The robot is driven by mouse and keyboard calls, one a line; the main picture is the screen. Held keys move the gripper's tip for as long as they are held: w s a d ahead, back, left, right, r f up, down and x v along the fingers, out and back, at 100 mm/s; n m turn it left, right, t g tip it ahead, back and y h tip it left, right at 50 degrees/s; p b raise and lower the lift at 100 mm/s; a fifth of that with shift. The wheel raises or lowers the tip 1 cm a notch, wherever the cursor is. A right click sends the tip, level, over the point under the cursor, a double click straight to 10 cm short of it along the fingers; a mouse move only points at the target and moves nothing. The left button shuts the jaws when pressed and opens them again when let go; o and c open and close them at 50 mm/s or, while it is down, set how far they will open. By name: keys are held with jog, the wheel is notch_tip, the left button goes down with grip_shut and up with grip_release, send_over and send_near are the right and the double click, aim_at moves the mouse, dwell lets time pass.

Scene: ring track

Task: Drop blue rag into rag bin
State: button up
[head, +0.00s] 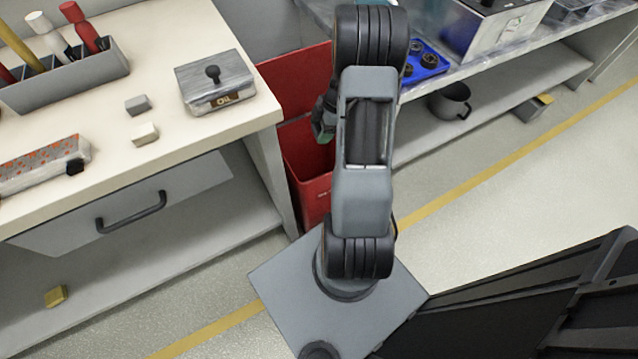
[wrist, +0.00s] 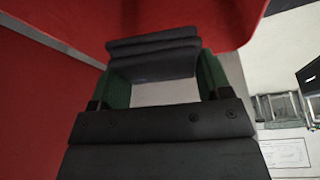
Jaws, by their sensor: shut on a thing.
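The rag bin is a red box (head: 312,190) on the floor beside the workbench, with a red panel standing up behind it. My gripper (head: 323,122) is over the bin's opening, mostly hidden behind my arm in the head view. In the wrist view my gripper (wrist: 158,68) has green fingers shut on a dark, folded, ridged cloth (wrist: 155,48), which I take as the blue rag; it looks nearly black in the shade. Red bin surfaces (wrist: 40,110) surround the gripper in that view. The rag cannot be made out in the head view.
The workbench (head: 190,155) at left holds an oil tin (head: 215,82), a tool holder (head: 65,85) and small blocks. At right, a shelf unit carries a blue tray (head: 428,62) and, lower down, a dark pot (head: 450,101). Open floor lies at right.

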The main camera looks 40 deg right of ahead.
jog(key=o, duration=1)
jog(key=shift+r, duration=0.15)
jog(key=shift+r, duration=0.3)
notch_tip(320, 180, up, 3)
jog(key=shift+f+p, duration=0.1)
jog(key=shift+p, duration=0.45)
jog(key=shift+s+a+r+p, duration=0.5)
jog(key=shift+s+a+r, duration=0.5)
jog(key=shift+s+r, duration=0.85)
jog(key=shift+s+a+r+p, duration=0.45)
jog(key=shift+s+a+r, duration=0.65)
jog(key=shift+s, duration=1.3)
jog(key=shift+s+a+r+p, duration=0.5)
jog(key=shift+s+a+r, duration=0.35)
jog(key=shift+s+r, duration=1.05)
